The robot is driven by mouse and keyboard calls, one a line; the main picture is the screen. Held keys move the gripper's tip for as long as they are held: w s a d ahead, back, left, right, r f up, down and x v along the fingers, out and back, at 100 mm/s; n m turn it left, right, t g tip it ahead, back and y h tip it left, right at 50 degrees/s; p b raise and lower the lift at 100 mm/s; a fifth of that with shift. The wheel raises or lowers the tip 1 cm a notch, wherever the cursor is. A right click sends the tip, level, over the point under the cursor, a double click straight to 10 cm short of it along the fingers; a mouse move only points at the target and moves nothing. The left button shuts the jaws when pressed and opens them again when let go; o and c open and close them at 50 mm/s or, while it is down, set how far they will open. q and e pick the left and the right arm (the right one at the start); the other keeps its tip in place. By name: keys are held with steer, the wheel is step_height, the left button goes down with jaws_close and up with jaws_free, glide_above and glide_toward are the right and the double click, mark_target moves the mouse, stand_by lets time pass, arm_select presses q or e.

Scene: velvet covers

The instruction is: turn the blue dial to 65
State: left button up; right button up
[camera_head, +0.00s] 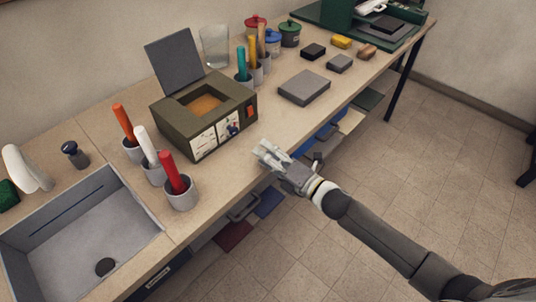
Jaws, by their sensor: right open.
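I cannot make out a blue dial with numbers. A small blue round pot with a knob-like top (272,40) stands at the back of the counter, between a red pot (255,23) and a green pot (290,34); whether it is a dial is too small to tell. My right gripper (266,151) is open and empty at the counter's front edge, in front of the olive box and well apart from the blue pot. My left gripper is out of view.
An olive box (184,139) with a raised grey lid (173,62) stands mid-counter. Cups with coloured sticks (181,192) stand left of it, near a sink (93,234). A grey slab (304,88) lies to the right. Counter between box and slab is clear.

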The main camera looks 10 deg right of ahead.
mark_target(235, 132)
stand_by(0.4)
